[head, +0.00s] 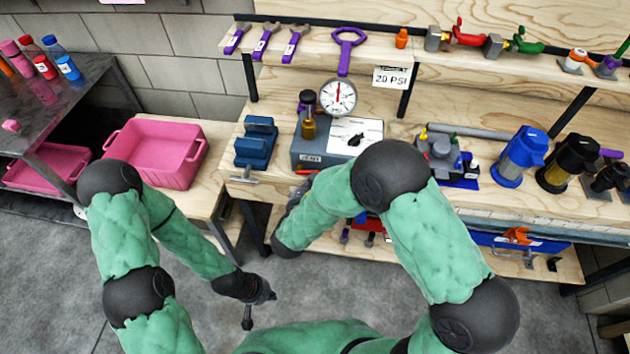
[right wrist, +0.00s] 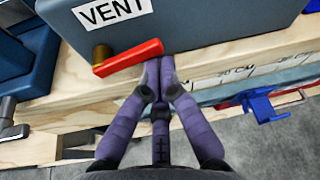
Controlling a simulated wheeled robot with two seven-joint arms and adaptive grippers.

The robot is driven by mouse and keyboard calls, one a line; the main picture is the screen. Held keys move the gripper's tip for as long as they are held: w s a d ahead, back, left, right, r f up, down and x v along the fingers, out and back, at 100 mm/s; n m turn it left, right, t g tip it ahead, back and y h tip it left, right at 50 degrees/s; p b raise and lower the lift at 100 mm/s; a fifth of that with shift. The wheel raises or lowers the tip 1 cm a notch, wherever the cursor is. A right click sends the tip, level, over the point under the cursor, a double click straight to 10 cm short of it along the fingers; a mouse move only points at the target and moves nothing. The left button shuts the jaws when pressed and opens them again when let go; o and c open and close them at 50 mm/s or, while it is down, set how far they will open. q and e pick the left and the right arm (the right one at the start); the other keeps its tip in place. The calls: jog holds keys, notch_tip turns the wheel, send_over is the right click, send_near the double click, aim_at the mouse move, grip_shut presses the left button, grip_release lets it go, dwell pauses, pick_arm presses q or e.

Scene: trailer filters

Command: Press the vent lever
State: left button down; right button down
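The vent lever is a red bar (right wrist: 128,57) on a brass stem, low on the front of the grey box (right wrist: 200,18) under a "VENT" label. In the right wrist view it slants slightly up to the right. In the head view only a bit of the lever (head: 306,172) shows beside my right arm. My right gripper (right wrist: 160,62) has its purple fingers together and empty, with the tips at the lever's right end; I cannot tell whether they touch. My left gripper (head: 258,302) hangs low over the floor, away from the bench; its finger opening is unclear.
A gauge (head: 338,97) stands over the box, near a "20 PSI" sign (head: 391,77). A blue vise-like block (head: 256,143) is left of the box. A pink bin (head: 155,150) stands further left. The wooden bench edge (right wrist: 225,60) runs below the lever.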

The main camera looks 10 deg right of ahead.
jog(key=r+n+h+p, duration=0.1)
jog(key=n+p, duration=0.1)
jog(key=a+r+n+h+p, duration=0.1)
jog(key=n+p, duration=0.1)
jog(key=r+n+h+p, duration=0.1)
jog(key=r+n+p, duration=0.1)
jog(key=n+p, duration=0.1)
jog(key=shift+w+a+t+h, duration=0.2)
jog(key=shift+t+h, duration=0.1)
jog(key=shift+a+r, duration=0.25)
jog(key=shift+f, duration=0.1)
